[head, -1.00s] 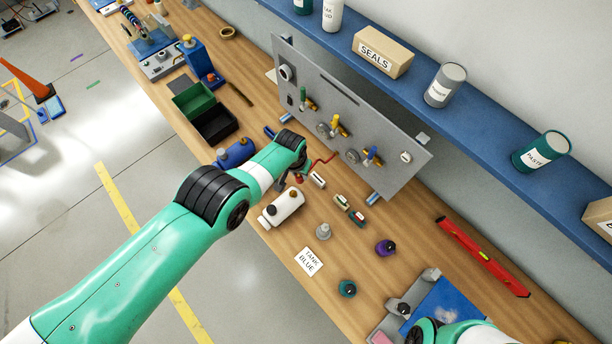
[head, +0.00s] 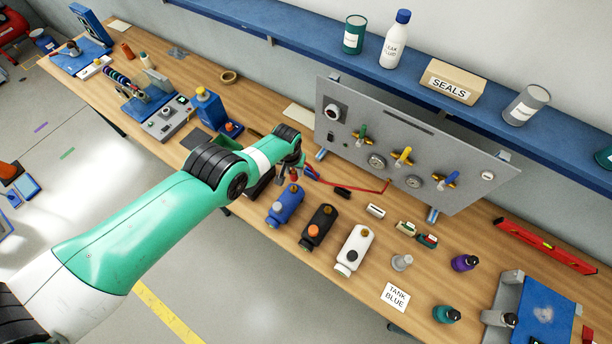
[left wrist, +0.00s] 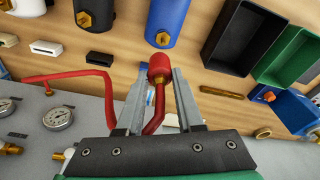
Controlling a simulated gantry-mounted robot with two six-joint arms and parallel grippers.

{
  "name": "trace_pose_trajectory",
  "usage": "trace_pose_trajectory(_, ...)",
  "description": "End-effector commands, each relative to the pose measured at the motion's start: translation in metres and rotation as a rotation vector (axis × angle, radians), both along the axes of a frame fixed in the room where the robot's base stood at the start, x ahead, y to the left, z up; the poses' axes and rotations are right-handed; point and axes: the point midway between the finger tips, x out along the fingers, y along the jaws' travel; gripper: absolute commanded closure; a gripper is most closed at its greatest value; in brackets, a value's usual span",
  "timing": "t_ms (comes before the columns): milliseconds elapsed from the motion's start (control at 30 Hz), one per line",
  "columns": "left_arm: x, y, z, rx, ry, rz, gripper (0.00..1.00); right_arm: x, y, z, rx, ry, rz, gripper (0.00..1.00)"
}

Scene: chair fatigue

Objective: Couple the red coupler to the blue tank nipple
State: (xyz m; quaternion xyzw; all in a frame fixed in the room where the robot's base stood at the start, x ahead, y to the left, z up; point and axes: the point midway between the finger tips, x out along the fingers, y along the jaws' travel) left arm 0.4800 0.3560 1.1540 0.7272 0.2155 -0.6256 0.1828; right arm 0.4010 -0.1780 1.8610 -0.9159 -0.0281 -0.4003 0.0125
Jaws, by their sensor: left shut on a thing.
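My left gripper (left wrist: 160,85) is shut on the red coupler (left wrist: 159,64), which sits between its fingertips. A red hose (left wrist: 155,118) runs back from the coupler between the fingers. The blue tank (left wrist: 168,16) lies just beyond, with its brass nipple (left wrist: 162,39) facing the coupler; in this view a small gap seems to lie between them, but the depth is hard to judge. In the head view the blue tank (head: 286,205) lies on the bench, and my left gripper (head: 286,172) is right behind it, partly hidden by the wrist. My right gripper is not in view.
A black tank (head: 318,227) and a white tank (head: 353,250) lie beside the blue one. A grey valve panel (head: 345,140) stands behind. Open black (left wrist: 243,38) and green (left wrist: 287,56) bins lie on the other side. A card (head: 396,297) reads "TANK BLUE".

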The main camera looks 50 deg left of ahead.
Motion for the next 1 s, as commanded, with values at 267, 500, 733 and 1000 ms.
trace_pose_trajectory(267, -0.005, 0.015, 0.000, 0.000, 0.001, 0.031, 1.00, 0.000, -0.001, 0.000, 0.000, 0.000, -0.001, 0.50)
trace_pose_trajectory(500, -0.006, 0.015, 0.000, -0.001, 0.000, 0.030, 1.00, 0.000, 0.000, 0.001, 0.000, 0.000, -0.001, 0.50)
trace_pose_trajectory(733, -0.006, 0.014, -0.016, -0.001, 0.000, 0.030, 1.00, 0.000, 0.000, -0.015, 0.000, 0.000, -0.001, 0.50)
trace_pose_trajectory(1000, -0.005, 0.014, -0.046, -0.001, 0.000, 0.030, 1.00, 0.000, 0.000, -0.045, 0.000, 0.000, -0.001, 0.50)
